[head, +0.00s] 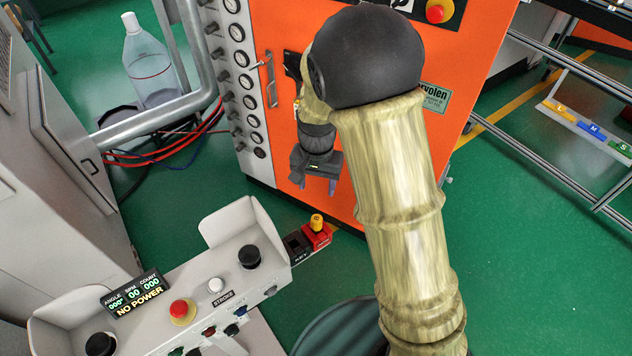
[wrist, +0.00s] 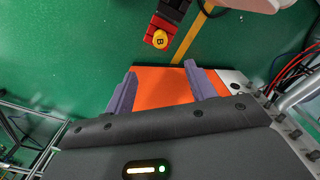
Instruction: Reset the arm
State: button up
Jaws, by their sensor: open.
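My gripper (head: 316,165) hangs in front of the orange machine cabinet in the head view, pointing down, with my arm bent above it. In the wrist view my gripper (wrist: 160,92) shows two purple-grey fingers spread apart. Nothing is between them; the orange cabinet surface shows behind the gap. The gripper is open and empty. It is above and beside the red key block (head: 316,236) with its yellow knob, apart from it. That red block also shows in the wrist view (wrist: 163,22), ahead of the fingertips. I see no foil tray in either view.
A control console (head: 215,268) with buttons and a "NO POWER" display stands at lower left. The orange machine (head: 277,25) has a column of gauges. A large bottle (head: 150,68) stands behind a grey pipe. Metal rails are at right. Green floor is clear at right.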

jog(key=s+d+r+n+t, duration=0.1)
jog(key=s+d+r, duration=0.2)
jog(key=s+d, duration=0.3)
jog(key=s+d+r+n+t, duration=0.1)
jog(key=s+d+r+n, duration=0.1)
jog(key=s+d, duration=0.4)
jog(key=shift+s+d+r+t, duration=0.2)
jog(key=shift+d+r+t, duration=0.1)
jog(key=shift+d+r, duration=0.5)
jog(key=shift+a+r, duration=0.1)
dwell(1.1)
